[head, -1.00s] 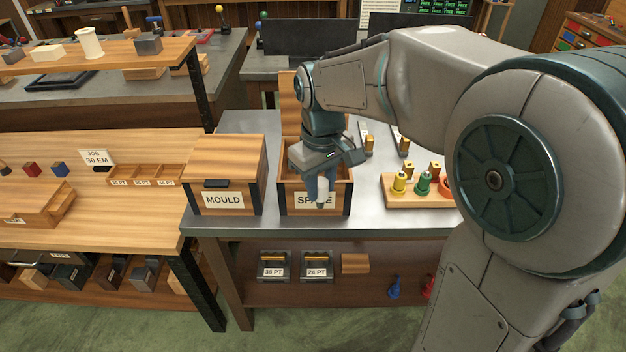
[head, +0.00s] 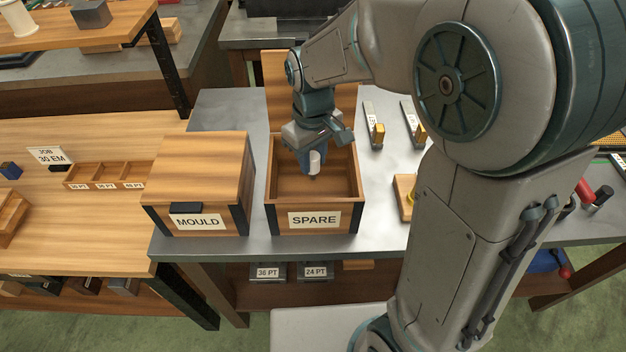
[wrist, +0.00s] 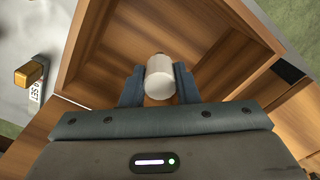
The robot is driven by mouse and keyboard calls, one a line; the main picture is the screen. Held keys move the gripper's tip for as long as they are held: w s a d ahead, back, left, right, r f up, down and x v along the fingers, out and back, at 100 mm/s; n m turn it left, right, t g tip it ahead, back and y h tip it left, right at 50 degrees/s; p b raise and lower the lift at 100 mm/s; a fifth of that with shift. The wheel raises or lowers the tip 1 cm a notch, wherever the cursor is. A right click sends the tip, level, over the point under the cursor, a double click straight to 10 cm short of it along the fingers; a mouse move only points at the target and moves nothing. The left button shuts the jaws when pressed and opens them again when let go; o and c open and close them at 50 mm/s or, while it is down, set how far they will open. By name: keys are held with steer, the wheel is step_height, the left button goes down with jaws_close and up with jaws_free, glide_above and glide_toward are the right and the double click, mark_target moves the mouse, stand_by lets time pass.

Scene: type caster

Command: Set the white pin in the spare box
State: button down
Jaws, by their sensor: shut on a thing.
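The white pin (head: 315,161) is held between the fingers of my gripper (head: 309,160), which is shut on it. In the wrist view the white pin (wrist: 160,77) shows its rounded end between the two blue fingers of my gripper (wrist: 159,86). The spare box (head: 314,219) is an open wooden box with a "SPARE" label on its front and its lid raised at the back. The pin hangs over the open inside of the box, and the box looks empty. In the wrist view the box's wooden wall (wrist: 87,45) and bare floor show beyond the pin.
A closed wooden box labelled MOULD (head: 197,222) stands just left of the spare box. The raised lid (head: 276,85) stands behind. Small brass-ended pieces (head: 377,131) and a wooden peg block (head: 404,197) are to the right. Grey bench top is free between them.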

mark_target(313, 179)
steer(key=shift+f, duration=3.4)
steer(key=shift+f, duration=0.25)
steer(key=c, duration=1.1)
jaws_free()
steer(key=shift+r, duration=0.1)
steer(key=shift+r, duration=0.1)
